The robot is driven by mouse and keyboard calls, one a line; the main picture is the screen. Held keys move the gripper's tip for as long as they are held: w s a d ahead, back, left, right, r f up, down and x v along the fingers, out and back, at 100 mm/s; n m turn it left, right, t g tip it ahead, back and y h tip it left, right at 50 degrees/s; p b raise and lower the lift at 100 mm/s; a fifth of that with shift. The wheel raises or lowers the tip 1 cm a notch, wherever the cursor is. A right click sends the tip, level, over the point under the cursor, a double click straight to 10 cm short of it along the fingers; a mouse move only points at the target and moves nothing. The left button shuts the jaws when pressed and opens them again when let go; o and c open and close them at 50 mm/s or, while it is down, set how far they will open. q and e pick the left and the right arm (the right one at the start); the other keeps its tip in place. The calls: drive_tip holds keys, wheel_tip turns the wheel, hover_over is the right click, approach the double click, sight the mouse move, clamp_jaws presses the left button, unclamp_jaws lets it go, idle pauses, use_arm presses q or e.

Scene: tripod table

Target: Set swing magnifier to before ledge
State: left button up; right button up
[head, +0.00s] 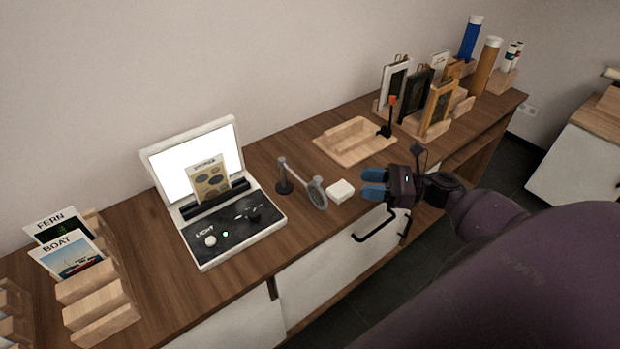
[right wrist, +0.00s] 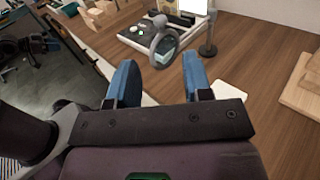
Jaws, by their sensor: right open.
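The lens hangs near the counter's front side, clear of the light box. In the right wrist view the lens (right wrist: 164,48) shows ahead of my fingers, left of its post (right wrist: 208,46). The black ledge (head: 206,200) crosses the light box below its bright screen and holds a card (head: 210,180). My right gripper (head: 372,184) is open and empty, right of the lens.
A small white block (head: 340,190) lies between the magnifier and my right gripper. The light box panel (head: 234,232) has knobs. A wooden tray (head: 354,142), framed pictures (head: 438,105) and tubes stand farther right. Card holders (head: 100,310) stand at left.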

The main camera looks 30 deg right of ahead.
drive_tip(key=p+x, duration=0.2)
drive_tip(key=x, duration=0.8)
drive_tip(key=shift+w+a, duration=0.15)
drive_tip(key=shift+w, duration=0.05)
drive_tip(key=c, duration=0.7)
clamp_jaws()
